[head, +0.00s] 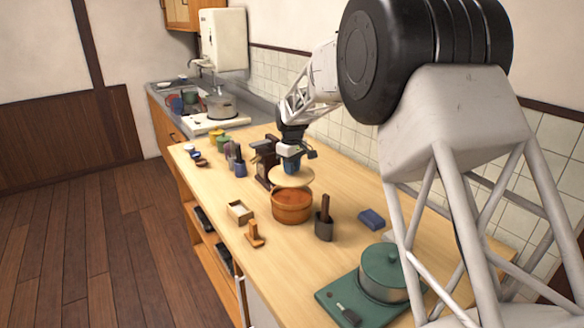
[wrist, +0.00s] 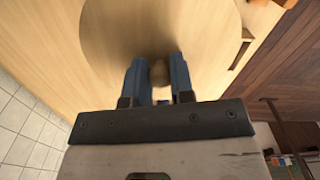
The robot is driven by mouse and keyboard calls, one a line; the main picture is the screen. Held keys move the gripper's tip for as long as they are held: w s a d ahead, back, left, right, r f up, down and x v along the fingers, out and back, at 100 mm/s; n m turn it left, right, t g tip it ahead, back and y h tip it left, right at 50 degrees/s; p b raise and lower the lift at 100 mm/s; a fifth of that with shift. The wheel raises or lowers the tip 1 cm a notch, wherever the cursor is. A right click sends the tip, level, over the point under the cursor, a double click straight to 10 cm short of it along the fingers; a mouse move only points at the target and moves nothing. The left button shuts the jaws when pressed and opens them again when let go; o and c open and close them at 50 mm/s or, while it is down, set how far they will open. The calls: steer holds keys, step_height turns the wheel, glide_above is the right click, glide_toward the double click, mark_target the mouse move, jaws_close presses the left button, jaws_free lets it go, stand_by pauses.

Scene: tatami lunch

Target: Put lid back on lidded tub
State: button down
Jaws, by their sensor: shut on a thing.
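The lidded tub (head: 291,208) is a round reddish-brown wooden vessel standing on the counter. Its lid (head: 291,177) is a pale round wooden disc, held roughly level above the tub and seeming apart from it. My gripper (head: 291,167) is above the lid, pointing down. In the wrist view, the blue fingers of my gripper (wrist: 157,78) are shut on the small knob of the lid (wrist: 115,30). The lid hides the tub in the wrist view, so I cannot tell exactly how they line up.
A dark cup with utensils (head: 324,228) stands close right of the tub. A dark wooden object (head: 265,160) stands behind it. A small open box (head: 239,211) and a wooden stand (head: 255,234) are left.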

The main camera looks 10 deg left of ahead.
steer(key=shift+f, duration=0.15)
steer(key=shift+f, duration=3)
steer(key=shift+f, duration=0.15)
stand_by(0.5)
steer(key=shift+c, duration=2.1)
jaws_free()
steer(key=shift+r, duration=3.45)
